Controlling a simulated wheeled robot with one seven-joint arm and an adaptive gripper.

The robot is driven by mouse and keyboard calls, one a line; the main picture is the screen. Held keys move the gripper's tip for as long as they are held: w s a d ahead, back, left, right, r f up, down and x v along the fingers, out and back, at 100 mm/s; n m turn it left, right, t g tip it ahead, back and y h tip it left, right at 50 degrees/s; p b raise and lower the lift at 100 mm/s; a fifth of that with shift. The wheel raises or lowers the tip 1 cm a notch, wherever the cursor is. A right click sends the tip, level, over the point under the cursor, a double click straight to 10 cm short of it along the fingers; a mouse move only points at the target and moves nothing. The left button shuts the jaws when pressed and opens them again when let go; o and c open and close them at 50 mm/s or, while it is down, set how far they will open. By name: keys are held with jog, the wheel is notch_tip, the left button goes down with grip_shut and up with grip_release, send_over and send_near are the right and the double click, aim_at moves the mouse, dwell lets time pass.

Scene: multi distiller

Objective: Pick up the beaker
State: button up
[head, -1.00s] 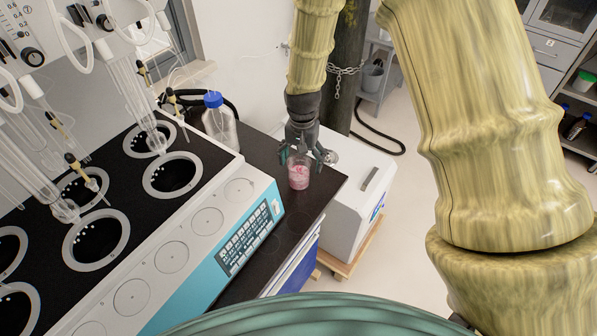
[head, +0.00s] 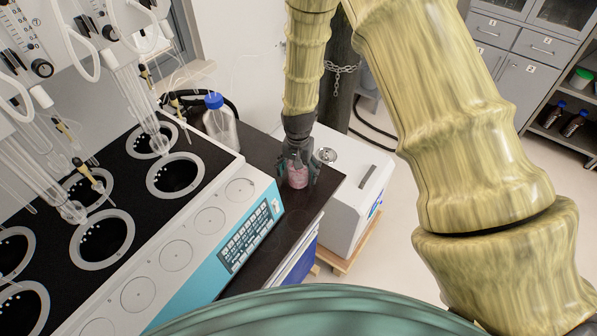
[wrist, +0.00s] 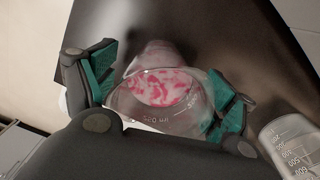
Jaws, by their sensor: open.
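The beaker (head: 298,178) is clear glass with pink and white contents and stands on the dark bench top. My gripper (head: 298,172) is directly above and around it, pointing down. In the wrist view the beaker (wrist: 162,97) lies between the two teal fingertips of my gripper (wrist: 160,88). The fingers are spread, one on each side of the beaker. The right finger looks very close to the glass, but I cannot tell whether it touches. In the head view the fingers hide part of the beaker.
A multi-well distiller (head: 210,222) with a teal control panel stands left of the beaker. A blue-capped bottle (head: 220,122) is behind it on the bench. A white box unit (head: 352,195) stands beside the bench at right. The bench edge is close to the beaker.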

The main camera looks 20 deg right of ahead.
jog(key=c, duration=1.3)
jog(key=shift+o, duration=0.2)
jog(key=shift+r, duration=0.25)
notch_tip(320, 180, up, 9)
jog(key=b, duration=0.3)
jog(key=shift+r, duration=0.15)
